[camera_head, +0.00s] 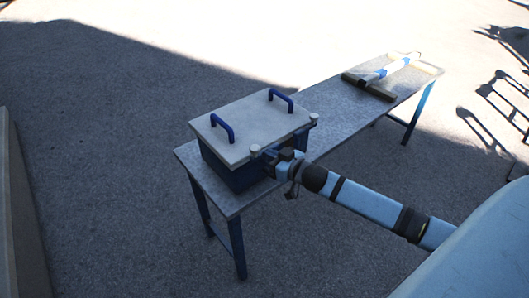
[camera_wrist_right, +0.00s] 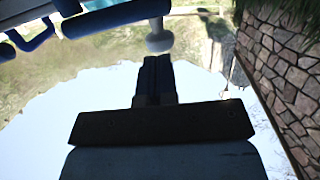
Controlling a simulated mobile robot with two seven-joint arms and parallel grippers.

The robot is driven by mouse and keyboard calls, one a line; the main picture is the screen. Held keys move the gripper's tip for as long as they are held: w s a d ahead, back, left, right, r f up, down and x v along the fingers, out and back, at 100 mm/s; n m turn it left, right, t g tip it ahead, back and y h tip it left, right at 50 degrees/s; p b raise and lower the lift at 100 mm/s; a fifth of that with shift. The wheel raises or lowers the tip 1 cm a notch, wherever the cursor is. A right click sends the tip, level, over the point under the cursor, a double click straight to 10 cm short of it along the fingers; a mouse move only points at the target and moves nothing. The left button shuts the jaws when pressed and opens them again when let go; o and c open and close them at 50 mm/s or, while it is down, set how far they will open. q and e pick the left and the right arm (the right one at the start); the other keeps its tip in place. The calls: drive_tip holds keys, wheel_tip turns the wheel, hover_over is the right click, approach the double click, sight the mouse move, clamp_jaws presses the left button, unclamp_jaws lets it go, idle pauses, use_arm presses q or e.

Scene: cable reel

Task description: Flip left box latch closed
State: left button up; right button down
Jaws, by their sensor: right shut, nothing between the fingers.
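A blue box (camera_head: 229,170) with a light grey lid (camera_head: 246,128) stands on the table, the lid lying flat on it. A white-knobbed left latch (camera_head: 255,149) is at the front edge of the lid, and a second white knob, the right latch (camera_head: 313,117), is at the right corner. My right gripper (camera_head: 269,154) is at the box front, just beside the left latch. In the right wrist view its fingers (camera_wrist_right: 156,63) are shut and empty, with a white knob (camera_wrist_right: 158,38) right at their tips. I cannot tell whether they touch. My left gripper is not in view.
Two blue handles (camera_head: 222,129) stand up from the lid. The narrow grey table (camera_head: 335,120) runs to the back right, where a tool with a blue-and-white handle (camera_head: 383,73) lies. The tabletop between box and tool is clear.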

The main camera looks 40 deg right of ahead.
drive_tip(key=shift+x, duration=1.1)
drive_tip(key=shift+w+a, duration=0.1)
